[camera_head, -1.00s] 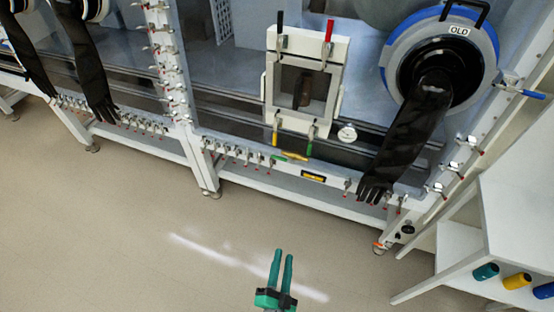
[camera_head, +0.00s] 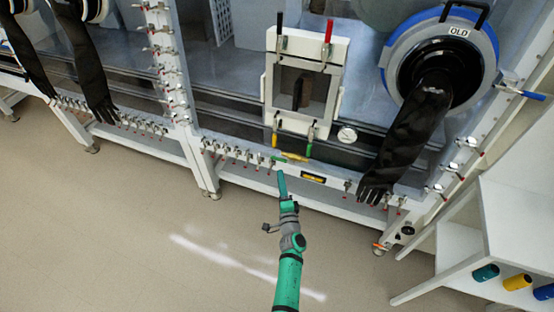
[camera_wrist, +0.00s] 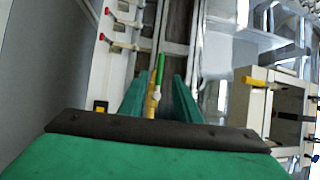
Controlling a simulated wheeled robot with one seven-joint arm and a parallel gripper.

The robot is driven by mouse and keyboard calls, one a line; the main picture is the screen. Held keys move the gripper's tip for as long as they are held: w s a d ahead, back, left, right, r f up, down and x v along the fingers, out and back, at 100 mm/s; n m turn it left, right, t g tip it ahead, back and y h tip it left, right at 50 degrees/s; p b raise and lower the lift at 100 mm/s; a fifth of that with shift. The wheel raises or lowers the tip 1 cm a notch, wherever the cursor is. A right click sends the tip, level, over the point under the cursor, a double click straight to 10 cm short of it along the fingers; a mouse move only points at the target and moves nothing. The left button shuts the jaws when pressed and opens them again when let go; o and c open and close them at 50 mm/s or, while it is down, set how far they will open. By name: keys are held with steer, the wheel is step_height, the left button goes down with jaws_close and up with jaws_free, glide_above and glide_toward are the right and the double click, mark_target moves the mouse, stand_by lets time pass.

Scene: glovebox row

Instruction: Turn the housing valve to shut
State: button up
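A small valve with a green handle (camera_head: 279,160) and a yellow body (camera_head: 294,157) sits on the front rail below the white framed hatch. I cannot tell surely that it is the housing valve. In the wrist view its green handle (camera_wrist: 160,67) points away from me and the yellow body (camera_wrist: 152,104) lies nearer. My gripper (camera_head: 280,174) is just below and in front of it in the head view. In the wrist view my gripper (camera_wrist: 159,77) is open, with one finger on each side of the valve. Contact cannot be told.
Several red-tipped clamps (camera_head: 238,153) line the rail to the left. A black glove (camera_head: 408,135) hangs from the round port at right. A blue-handled valve (camera_head: 520,92) is on the right frame. A white shelf (camera_head: 520,200) stands at lower right. The floor is clear.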

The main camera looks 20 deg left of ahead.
mark_target(278, 158)
steer(key=x, duration=1)
steer(key=shift+w, duration=0.4)
steer(key=shift+s+a, duration=0.15)
steer(key=shift+a, duration=0.15)
steer(key=shift+d, duration=0.2)
jaws_close()
steer(key=shift+d, duration=0.2)
